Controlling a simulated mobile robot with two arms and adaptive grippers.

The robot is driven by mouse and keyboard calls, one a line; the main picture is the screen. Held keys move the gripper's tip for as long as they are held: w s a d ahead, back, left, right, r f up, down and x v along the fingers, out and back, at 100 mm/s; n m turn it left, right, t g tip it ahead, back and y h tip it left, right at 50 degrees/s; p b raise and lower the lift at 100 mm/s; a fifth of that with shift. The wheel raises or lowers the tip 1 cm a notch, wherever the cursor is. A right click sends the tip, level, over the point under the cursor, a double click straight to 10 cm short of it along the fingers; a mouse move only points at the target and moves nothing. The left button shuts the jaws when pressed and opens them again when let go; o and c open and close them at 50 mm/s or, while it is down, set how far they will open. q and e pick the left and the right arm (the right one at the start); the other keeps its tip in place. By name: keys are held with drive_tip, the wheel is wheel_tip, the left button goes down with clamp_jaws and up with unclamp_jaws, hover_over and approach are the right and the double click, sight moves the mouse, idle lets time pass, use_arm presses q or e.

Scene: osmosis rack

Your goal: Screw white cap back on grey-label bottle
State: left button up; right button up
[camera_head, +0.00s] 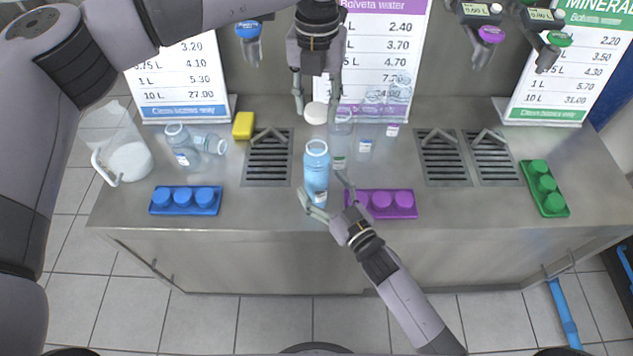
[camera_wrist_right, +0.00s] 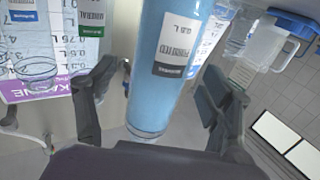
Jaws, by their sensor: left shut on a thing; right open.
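The bottle (camera_head: 317,168) of blue liquid is upright and open-topped near the counter's front edge. In the right wrist view, the bottle (camera_wrist_right: 165,95) shows a white label with a dark grey band (camera_wrist_right: 176,70). My right gripper (camera_head: 328,197) is open, with its fingers on either side of the bottle's lower part; I cannot tell whether they touch it. My left gripper (camera_head: 316,108) is shut on the white cap (camera_head: 316,113), above and behind the bottle's mouth. The cap is apart from the bottle.
Clear bottles (camera_head: 342,124) stand behind the bottle, and more (camera_head: 186,148) are at left. A purple cap tray (camera_head: 404,205) is close on the right, a blue one (camera_head: 158,203) at left. A yellow sponge (camera_head: 243,125) and pitcher (camera_head: 112,130) are further left.

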drive_tip(key=shift+x, duration=1.75)
clamp_jaws()
use_arm(q)
hover_over(317, 140)
drive_tip(key=shift+f, duration=2.5)
